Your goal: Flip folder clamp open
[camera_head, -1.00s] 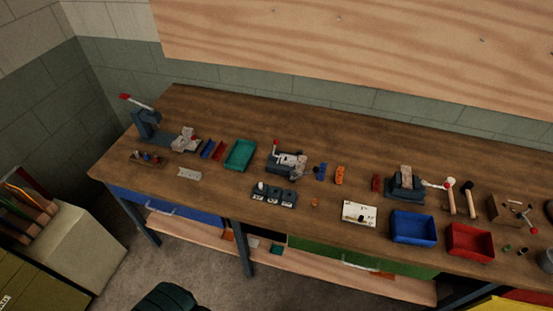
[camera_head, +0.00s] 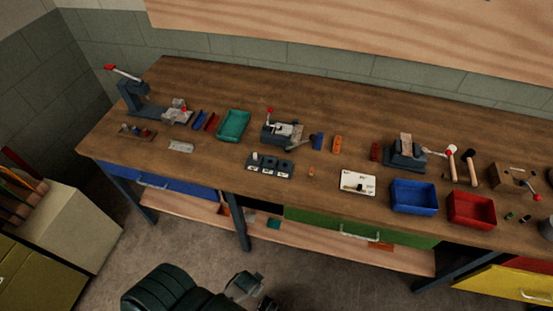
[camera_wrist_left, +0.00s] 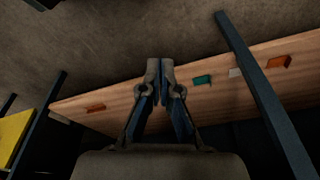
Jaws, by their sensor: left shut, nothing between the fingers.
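A small bench machine with a grey body and an upright red-knobbed lever (camera_head: 283,132) stands mid-bench in the head view. Another clamp-like machine with a red-tipped handle (camera_head: 405,152) stands farther right. I cannot tell for certain which is the folder. My left arm shows at the bottom of the head view, low in front of the bench and clear of both machines. In the left wrist view my left gripper (camera_wrist_left: 160,66) has its fingertips together with nothing between them. My right gripper is not in view.
A press with a red handle (camera_head: 131,92) stands at the bench's left end. A teal tray (camera_head: 233,124), a blue bin (camera_head: 413,197) and a red bin (camera_head: 471,209) sit on the bench. Below is a wooden shelf (camera_head: 300,237). The floor in front is open.

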